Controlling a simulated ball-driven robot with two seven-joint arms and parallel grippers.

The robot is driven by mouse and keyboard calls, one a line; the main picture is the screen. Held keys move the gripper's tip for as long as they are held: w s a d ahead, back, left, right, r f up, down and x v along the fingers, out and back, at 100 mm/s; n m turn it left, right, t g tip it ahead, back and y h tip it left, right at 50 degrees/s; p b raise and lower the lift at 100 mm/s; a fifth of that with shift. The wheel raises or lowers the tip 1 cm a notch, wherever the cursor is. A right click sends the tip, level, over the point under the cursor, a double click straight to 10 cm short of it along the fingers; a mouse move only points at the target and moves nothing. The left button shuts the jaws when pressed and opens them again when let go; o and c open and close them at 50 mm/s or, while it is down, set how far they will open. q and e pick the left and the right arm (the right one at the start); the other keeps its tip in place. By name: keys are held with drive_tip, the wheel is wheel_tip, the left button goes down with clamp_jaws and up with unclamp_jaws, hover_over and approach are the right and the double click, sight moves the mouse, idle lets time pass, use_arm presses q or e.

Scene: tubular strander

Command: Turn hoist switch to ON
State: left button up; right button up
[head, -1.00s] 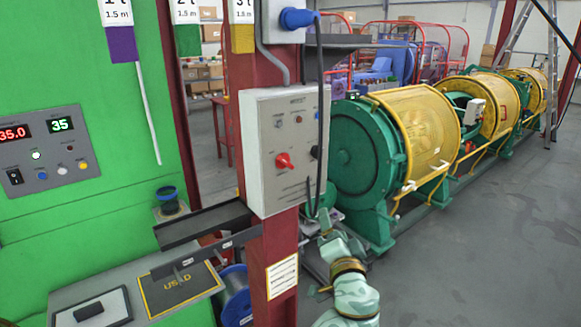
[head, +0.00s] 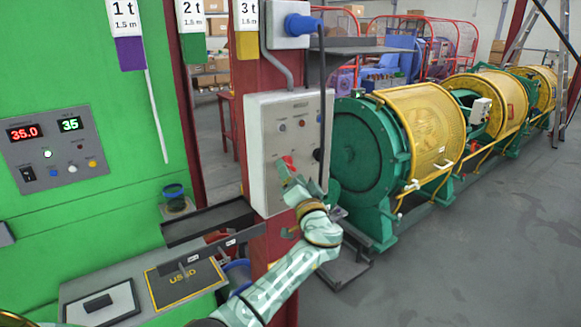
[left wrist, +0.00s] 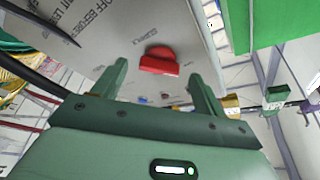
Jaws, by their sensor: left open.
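The hoist switch is a red knob (head: 287,162) on the front of a grey control box (head: 266,135) fixed to a dark red column. In the left wrist view the red knob (left wrist: 159,61) shows close ahead, between the finger lines. I cannot read its ON or OFF position. My left gripper (head: 288,176) is at the box face, just below and in front of the knob, partly covering it. In the left wrist view the left gripper (left wrist: 157,70) is open, with its fingers on either side of the knob; contact is not clear. My right gripper is not in view.
A black cable (head: 322,100) hangs down the box's right side. A dark tray (head: 208,222) juts out left of the column. The green strander drum (head: 365,155) stands behind on the right. The grey floor (head: 480,240) at the right is clear.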

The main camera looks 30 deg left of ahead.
use_arm(q)
drive_tip(key=shift+x, duration=1)
drive_tip(key=c, duration=1)
